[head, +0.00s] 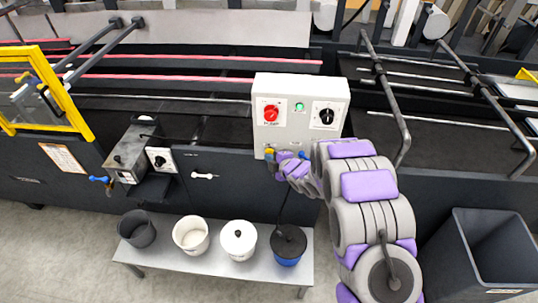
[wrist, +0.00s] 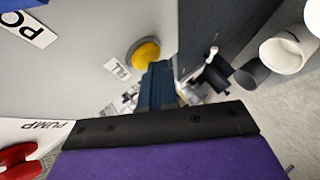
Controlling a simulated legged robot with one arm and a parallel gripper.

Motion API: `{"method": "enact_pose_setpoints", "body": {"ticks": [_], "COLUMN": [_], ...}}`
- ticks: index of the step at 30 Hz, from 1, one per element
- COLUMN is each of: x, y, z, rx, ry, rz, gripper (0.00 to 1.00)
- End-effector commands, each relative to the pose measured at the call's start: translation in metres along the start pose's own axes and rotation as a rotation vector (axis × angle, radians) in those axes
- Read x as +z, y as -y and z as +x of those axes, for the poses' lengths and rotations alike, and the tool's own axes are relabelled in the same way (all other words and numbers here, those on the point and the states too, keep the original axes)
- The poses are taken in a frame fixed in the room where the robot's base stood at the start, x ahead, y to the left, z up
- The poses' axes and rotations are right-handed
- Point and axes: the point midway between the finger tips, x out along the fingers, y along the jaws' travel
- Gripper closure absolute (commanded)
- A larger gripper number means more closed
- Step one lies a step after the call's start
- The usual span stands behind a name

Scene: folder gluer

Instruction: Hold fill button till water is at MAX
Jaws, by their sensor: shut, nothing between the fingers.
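A yellow button (wrist: 146,54) stands on the grey face of the control box, beside a small label (wrist: 117,68) that seems to read FILL. In the head view the yellow button (head: 269,153) is at the box's lower left edge. My gripper (wrist: 160,68) is shut and empty, its dark blue fingertips just beside the button's lower right side. Whether the tips touch the button I cannot tell. I make out no water level or MAX mark.
The white control box (head: 299,110) carries a red switch (head: 270,112), a green button (head: 299,106) and a black knob (head: 326,116). A grey bench (head: 205,268) holds several pots below. A dark bin (head: 462,245) stands at right. A metal tank (head: 130,152) is at left.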

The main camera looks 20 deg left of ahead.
Motion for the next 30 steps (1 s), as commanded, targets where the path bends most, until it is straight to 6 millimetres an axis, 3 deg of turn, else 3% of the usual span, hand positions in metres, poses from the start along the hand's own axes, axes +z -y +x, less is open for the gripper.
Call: {"method": "enact_pose_setpoints", "body": {"ticks": [30], "x": [-0.0058], "y": [0.0065], "z": [-0.0076], "rx": [-0.001], "ry": [0.0], "rz": [-0.001], "gripper": [1.0]}}
